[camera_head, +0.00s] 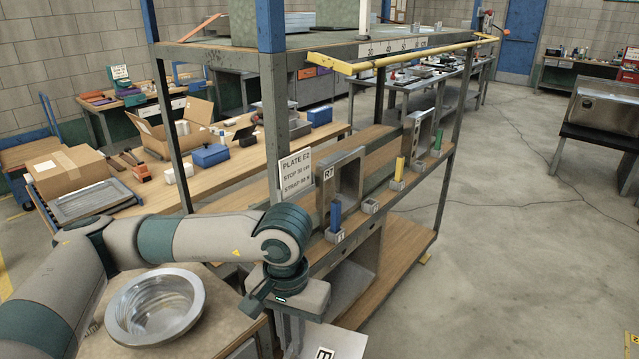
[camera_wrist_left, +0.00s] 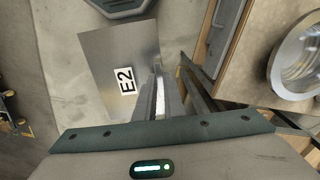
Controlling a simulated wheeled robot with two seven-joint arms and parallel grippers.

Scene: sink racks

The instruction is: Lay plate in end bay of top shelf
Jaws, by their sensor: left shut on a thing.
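A flat grey metal plate with a white E2 label shows partly at the bottom edge of the head view (camera_head: 341,342) and more fully in the left wrist view (camera_wrist_left: 105,60). My left gripper (camera_wrist_left: 160,95) is shut on an edge of this plate. In the head view the gripper (camera_head: 290,338) points down beside the rack's near post, well below the top shelf (camera_head: 400,42). The top shelf has a yellow bar (camera_head: 395,60) along its front edge and a number scale (camera_head: 392,46). My right gripper is not in view.
A sign (camera_head: 297,174) reads PLATE E2 and STOP 30 cm. The middle shelf (camera_head: 385,165) holds upright metal frames (camera_head: 342,182) and coloured pegs (camera_head: 336,215). A steel basin (camera_head: 155,305) sits on a near wooden surface. The floor right of the rack is clear.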

